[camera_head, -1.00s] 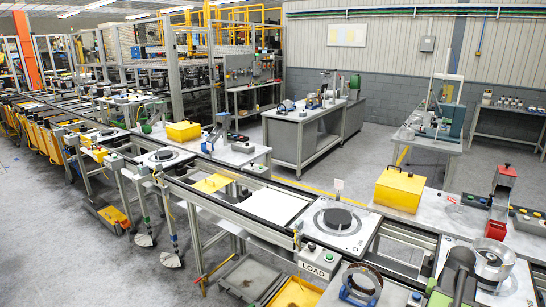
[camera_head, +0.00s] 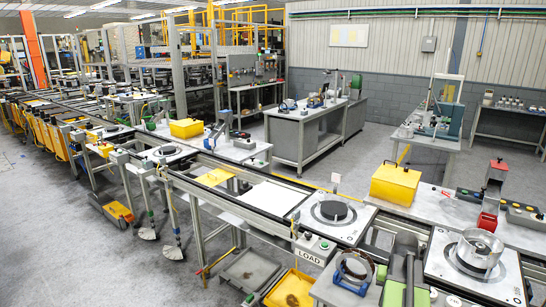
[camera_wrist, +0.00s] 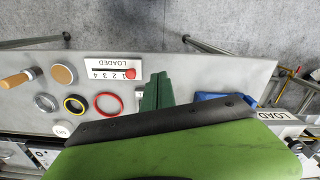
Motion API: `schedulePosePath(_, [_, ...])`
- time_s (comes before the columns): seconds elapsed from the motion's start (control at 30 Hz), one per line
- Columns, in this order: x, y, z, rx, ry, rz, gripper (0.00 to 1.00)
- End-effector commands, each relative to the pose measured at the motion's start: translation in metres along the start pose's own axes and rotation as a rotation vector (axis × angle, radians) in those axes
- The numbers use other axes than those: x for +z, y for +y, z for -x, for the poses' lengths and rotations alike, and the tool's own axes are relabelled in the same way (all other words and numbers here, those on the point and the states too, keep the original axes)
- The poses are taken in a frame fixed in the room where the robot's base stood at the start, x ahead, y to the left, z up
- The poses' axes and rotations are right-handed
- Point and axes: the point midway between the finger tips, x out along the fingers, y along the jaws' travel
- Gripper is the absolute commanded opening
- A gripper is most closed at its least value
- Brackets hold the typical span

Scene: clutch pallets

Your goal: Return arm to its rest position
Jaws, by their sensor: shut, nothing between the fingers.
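My gripper (camera_wrist: 157,90) shows in the wrist view as two dark green fingers, closed together and empty. It is above a grey bench top (camera_wrist: 200,68). Behind the fingers are a black plate and the bright green body of my arm, which hide the lower part of that view. In the head view, my green arm (camera_head: 409,280) is at the bottom edge, between the front bench and the pallet with the metal housing (camera_head: 480,248). The fingers cannot be made out there.
The wrist view shows a red ring (camera_wrist: 109,104), a LOADED counter (camera_wrist: 113,69) and a blue part (camera_wrist: 222,97) near the fingers. In the head view, a LOAD box (camera_head: 314,249), a pallet with a dark disc (camera_head: 334,210) and a yellow box (camera_head: 396,184) stand around the arm.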

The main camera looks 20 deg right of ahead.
Motion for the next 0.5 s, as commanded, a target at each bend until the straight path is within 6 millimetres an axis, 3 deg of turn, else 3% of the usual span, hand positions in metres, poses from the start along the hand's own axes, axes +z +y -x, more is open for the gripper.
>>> schedulePosePath(0.17, [0.011,-0.105,-0.012,0.000,0.000,0.182,0.00])
schedulePosePath(0.23, [0.025,-0.160,-0.018,0.000,0.000,0.279,0.00])
schedulePosePath(0.4, [0.089,-0.290,-0.031,0.000,0.000,0.524,0.00])
schedulePosePath(0.5, [0.130,-0.342,-0.036,0.001,0.000,0.634,0.00])
